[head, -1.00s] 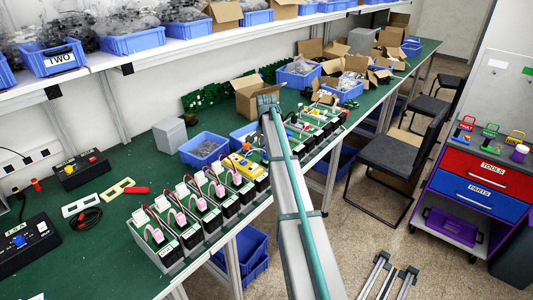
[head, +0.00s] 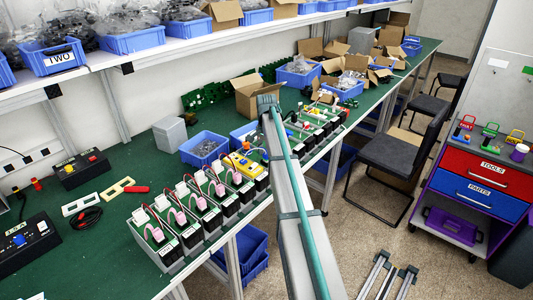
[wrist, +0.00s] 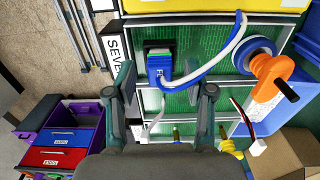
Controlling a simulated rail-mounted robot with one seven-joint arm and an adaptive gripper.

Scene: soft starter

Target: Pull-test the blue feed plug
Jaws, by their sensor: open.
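The blue feed plug (wrist: 160,67) shows in the wrist view, seated in a dark socket on a green panel. A blue lead and a white lead run from it up and to the right. My gripper (wrist: 166,90) is open in the wrist view, with one finger on each side below the plug. The plug appears between and just beyond the fingertips; I see no contact. A black block labelled SEVEN (wrist: 114,50) stands just left of it. In the head view, my arm hides the gripper and I cannot pick out the plug.
An orange part with a black tip (wrist: 272,75) sits right of the plug, and a yellow part (wrist: 200,5) above it. In the head view, a row of black units with pink leads (head: 200,205) lines the bench front. A tool cart (head: 485,175) stands right.

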